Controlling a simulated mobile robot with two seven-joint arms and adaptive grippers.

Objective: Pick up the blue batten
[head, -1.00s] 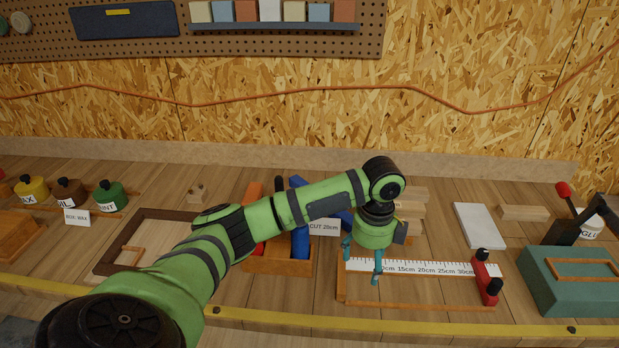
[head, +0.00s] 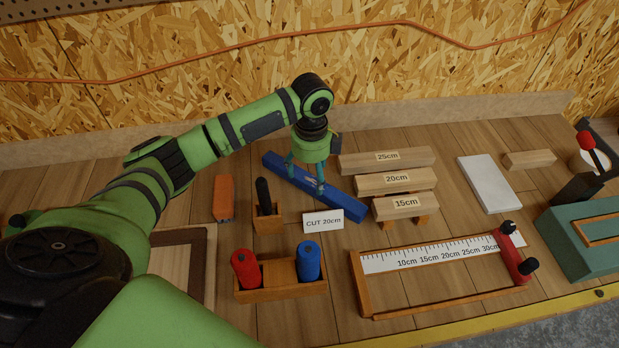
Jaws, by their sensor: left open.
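The blue batten (head: 345,204) lies slantwise on the plank bench, running from the upper left to the lower right, behind the "CUT 20cm" card (head: 323,221). My left gripper (head: 306,183) points down over the middle of the batten, with its teal fingers apart and nothing held between them. The fingers overlap the batten in the head view; I cannot tell whether they touch it or straddle it. The gripper hides part of the batten's middle. My right gripper is not in view.
A box with red and blue bottles (head: 282,292), a marker holder (head: 267,220) and an orange block (head: 223,198) stand in front and left. A ruler frame (head: 440,310) lies front right.

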